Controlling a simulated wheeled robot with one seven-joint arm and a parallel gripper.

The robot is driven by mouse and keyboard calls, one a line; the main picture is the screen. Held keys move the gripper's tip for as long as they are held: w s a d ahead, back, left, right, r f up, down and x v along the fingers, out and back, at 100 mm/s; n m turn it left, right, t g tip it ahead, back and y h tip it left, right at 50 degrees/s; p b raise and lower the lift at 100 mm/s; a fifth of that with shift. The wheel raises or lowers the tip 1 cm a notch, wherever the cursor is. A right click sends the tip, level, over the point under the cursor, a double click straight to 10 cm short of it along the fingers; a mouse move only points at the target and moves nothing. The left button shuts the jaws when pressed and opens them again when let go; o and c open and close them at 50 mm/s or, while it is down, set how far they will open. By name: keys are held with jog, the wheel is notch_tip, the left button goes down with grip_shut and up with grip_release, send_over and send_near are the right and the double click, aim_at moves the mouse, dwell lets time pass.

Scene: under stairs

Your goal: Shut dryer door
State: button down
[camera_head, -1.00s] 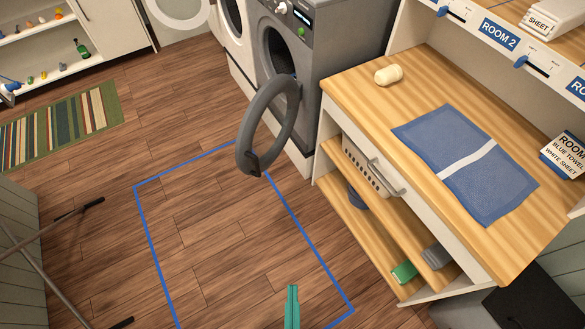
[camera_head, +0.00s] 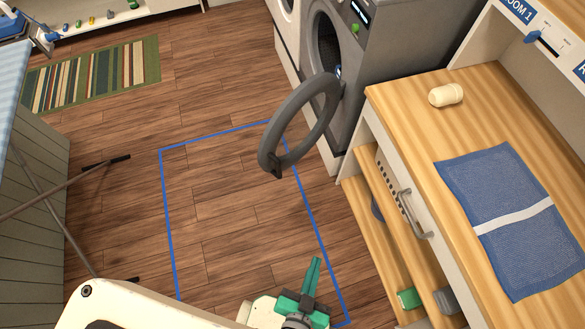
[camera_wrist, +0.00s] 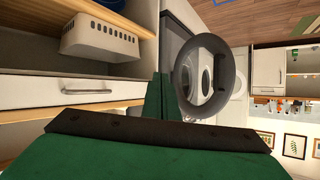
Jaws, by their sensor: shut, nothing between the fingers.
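The grey dryer (camera_head: 375,75) stands at the upper middle of the head view. Its round grey door (camera_head: 292,128) hangs wide open, swung out over the floor. In the wrist view the door ring (camera_wrist: 212,75) appears ahead, just right of my fingers. My green gripper (camera_head: 314,268) is at the bottom of the head view, over the taped floor area, apart from the door. Its fingers (camera_wrist: 162,90) are shut together and empty.
A wooden table (camera_head: 400,90) with a blue towel (camera_head: 510,215) and a white bottle (camera_head: 446,95) is at the right. Its drawer handle (camera_head: 411,214) sticks out. A striped rug (camera_head: 95,76) lies at the left. Blue tape (camera_head: 168,235) outlines clear floor.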

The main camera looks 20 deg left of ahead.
jog(key=w+a+f+m+g+y, duration=0.1)
jog(key=w+f+m+g+y, duration=0.3)
jog(key=f, duration=0.7)
jog(key=w+a+f+m+g+y, duration=0.1)
jog(key=w+f+g+y, duration=0.1)
jog(key=w+f, duration=0.65)
jog(key=w+a+r+y, duration=0.2)
jog(key=w+r+y, duration=0.1)
jog(key=w+y, duration=0.3)
jog(key=w+d+r+n+g+y, duration=0.1)
jog(key=w+r+n+y, duration=0.15)
jog(key=r, duration=0.35)
jog(key=w+d+r+n+g+y, duration=0.1)
jog(key=w+d+r+n+y, duration=0.1)
jog(key=r+y, duration=0.3)
jog(key=w+a+h, duration=0.1)
jog(key=w+a, duration=0.3)
jog(key=a, duration=0.9)
jog(key=shift+a+r, duration=0.35)
jog(key=shift+r, duration=0.05)
jog(key=shift+m+h, duration=0.25)
jog(key=shift+m, duration=0.1)
